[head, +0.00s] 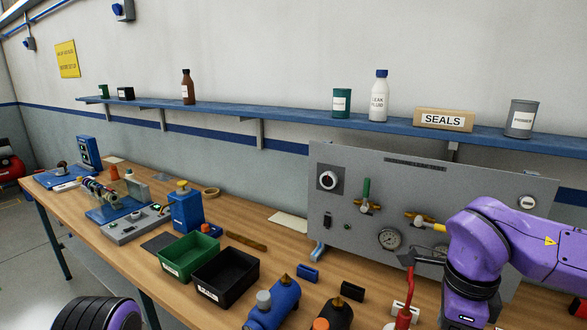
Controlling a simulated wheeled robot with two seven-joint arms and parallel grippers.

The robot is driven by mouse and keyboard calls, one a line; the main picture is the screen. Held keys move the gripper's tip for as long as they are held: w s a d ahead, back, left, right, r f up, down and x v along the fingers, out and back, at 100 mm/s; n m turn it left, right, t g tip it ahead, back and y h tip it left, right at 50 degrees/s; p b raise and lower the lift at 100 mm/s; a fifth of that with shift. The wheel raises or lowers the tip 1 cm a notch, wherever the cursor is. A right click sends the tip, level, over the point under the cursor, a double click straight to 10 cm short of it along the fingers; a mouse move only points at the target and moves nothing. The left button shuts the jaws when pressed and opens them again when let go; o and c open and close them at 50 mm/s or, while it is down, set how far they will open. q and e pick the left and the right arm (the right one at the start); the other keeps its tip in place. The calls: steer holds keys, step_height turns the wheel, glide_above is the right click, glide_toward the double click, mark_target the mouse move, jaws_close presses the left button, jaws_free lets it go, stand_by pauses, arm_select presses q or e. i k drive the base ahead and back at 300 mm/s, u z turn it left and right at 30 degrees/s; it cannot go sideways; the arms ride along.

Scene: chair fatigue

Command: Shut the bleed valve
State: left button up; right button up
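The grey panel (480,178) stands at the back right of the bench. It carries a brass valve with an upright green handle (366,188) and a brass valve with a yellow handle (438,227) lying roughly sideways. The yellow handle's right end meets the outline of my purple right arm. The labels are too small to read, so I cannot tell which valve is the bleed valve. A round gauge (389,239) sits below them. My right arm covers the panel's lower right part.
A red upright lever (408,287) stands in front of the panel, left of my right arm. Blue (280,306) and black cylinders, a green bin (188,256) and a black bin (225,279) crowd the wooden bench (150,283). A blue shelf (290,117) runs above.

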mark_target(438, 227)
steer(key=k, duration=1.1)
